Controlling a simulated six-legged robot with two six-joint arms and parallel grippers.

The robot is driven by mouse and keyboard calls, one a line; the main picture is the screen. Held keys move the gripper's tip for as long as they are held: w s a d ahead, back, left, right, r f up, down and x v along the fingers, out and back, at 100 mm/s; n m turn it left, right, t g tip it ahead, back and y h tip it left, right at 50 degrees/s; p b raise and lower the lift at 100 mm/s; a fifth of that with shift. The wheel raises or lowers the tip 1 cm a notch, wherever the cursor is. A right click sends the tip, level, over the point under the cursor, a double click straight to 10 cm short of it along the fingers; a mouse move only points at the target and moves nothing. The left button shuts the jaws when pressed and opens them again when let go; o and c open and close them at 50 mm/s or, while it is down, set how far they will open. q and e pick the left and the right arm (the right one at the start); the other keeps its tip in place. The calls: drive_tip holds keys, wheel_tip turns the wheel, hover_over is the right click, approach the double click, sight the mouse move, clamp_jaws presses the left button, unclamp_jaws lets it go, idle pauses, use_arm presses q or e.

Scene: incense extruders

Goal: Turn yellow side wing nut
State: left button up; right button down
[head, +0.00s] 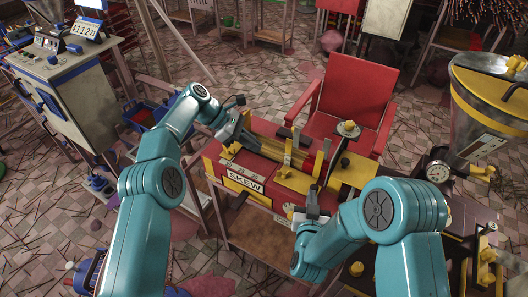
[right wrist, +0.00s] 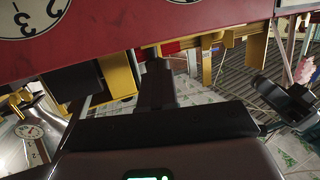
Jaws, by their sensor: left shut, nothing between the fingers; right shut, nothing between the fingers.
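The red machine body (head: 222,170) with a yellow "SKEW" label (head: 243,184) stands in the middle of the head view. A yellow wing-shaped piece (head: 231,151) is at its left end, just below my left gripper (head: 245,138). Another small yellow piece (head: 285,171) sits on its yellow top plate. I cannot tell which is the side wing nut. My left gripper is shut and empty; contact with the wing-shaped piece is unclear. My right gripper (head: 312,192) is shut and empty at the machine's front edge. Its dark fingers (right wrist: 156,85) show below a red panel (right wrist: 170,32) in the right wrist view.
A metal hopper (head: 490,110) and a round gauge (head: 438,171) are at right. A grey control cabinet (head: 75,85) is at left. Sticks litter the tiled floor.

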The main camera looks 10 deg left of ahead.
use_arm(q)
drive_tip(key=o, duration=0.5)
drive_tip(key=shift+a+r, duration=0.1)
drive_tip(key=shift+r, duration=0.05)
drive_tip(key=o, duration=0.7)
drive_tip(key=shift+s+d+f+m+g+y, duration=0.15)
drive_tip(key=shift+s+d+f+m+y, duration=0.15)
drive_tip(key=shift+d+m+y, duration=0.3)
drive_tip(key=shift+s+d+f+m+g+y, duration=0.15)
drive_tip(key=shift+s+d+m+y, duration=0.25)
drive_tip(key=shift+d+y, duration=0.25)
drive_tip(key=m+t+y, duration=0.5)
drive_tip(key=m+y, duration=0.3)
drive_tip(key=m, duration=0.6)
approach(285, 172)
drive_tip(key=x, duration=0.9)
drive_tip(key=shift+a, duration=0.1)
